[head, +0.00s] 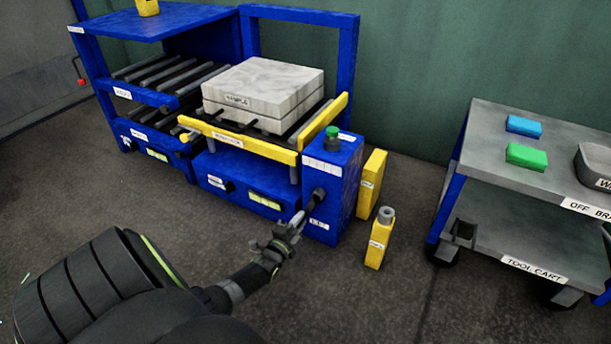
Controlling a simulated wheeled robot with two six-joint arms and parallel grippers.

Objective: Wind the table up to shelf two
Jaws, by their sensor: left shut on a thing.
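The lift table (236,136) has yellow rails and carries a stacked pale slab marked as a sample (263,84). It stands on a blue base (240,175) beside a blue rack with roller shelves. The rack's upper roller shelf (125,94) and lower shelf (139,134) show at the left; the table's yellow edge appears near the upper one, but I cannot tell if they are level. A dark crank (318,195) sticks out of the blue control box (333,180). My left gripper (294,224) is shut on the crank's handle, in front of the box. My right gripper is out of view.
A green button (332,137) tops the control box. A yellow block (371,184) and a yellow bottle-like item (380,238) stand on the floor to its right. A tool cart (535,180) with blue and green blocks is at the right. The front floor is clear.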

